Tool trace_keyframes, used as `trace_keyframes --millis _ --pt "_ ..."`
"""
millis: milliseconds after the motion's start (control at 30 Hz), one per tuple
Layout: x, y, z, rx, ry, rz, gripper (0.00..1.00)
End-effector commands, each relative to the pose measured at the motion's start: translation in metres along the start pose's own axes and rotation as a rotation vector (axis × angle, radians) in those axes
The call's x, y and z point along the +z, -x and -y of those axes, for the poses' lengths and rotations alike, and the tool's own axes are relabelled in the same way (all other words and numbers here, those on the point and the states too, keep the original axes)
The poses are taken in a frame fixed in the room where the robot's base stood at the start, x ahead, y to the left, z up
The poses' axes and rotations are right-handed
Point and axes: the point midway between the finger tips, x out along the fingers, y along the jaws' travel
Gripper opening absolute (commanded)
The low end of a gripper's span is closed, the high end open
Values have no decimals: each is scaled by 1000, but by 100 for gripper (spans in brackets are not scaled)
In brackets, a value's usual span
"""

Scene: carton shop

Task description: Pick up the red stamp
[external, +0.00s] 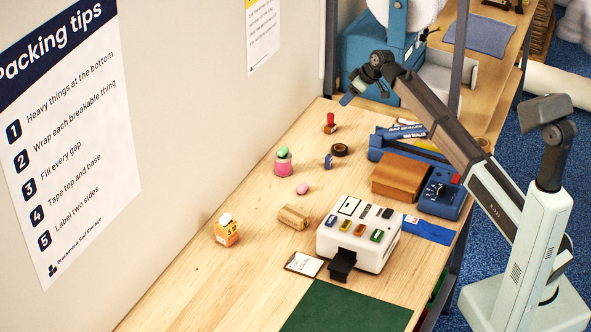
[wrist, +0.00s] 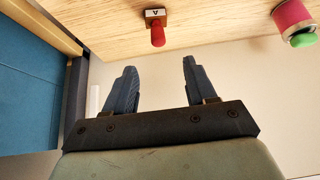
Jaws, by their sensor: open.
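The red stamp (external: 330,123) stands near the far end of the wooden table, close to the wall. In the wrist view the red stamp (wrist: 157,29) shows its red handle and a wooden block marked with a letter, beyond the fingertips. My gripper (external: 347,98) is above the far end of the table, up and to the right of the stamp in the external view. In the wrist view my gripper (wrist: 158,66) has its two dark fingers wide apart, with nothing between them. The stamp is apart from both fingers.
A pink pot with a green top (external: 283,161) stands nearer along the wall. A dark tape roll (external: 340,150), blue stamp (external: 328,161) and pink oval (external: 302,188) lie nearby. Bare wood surrounds the red stamp.

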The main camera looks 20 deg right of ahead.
Motion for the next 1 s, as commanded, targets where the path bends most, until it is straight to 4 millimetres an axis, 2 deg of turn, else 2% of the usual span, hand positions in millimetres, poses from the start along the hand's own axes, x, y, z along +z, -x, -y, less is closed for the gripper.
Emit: trace_keyframes --millis 400,733,1000 --pt "-1 -65 -1 1 3 1 56" --pt "-1 -85 -2 2 3 0 56" --pt "-2 -120 -3 2 3 1 56"
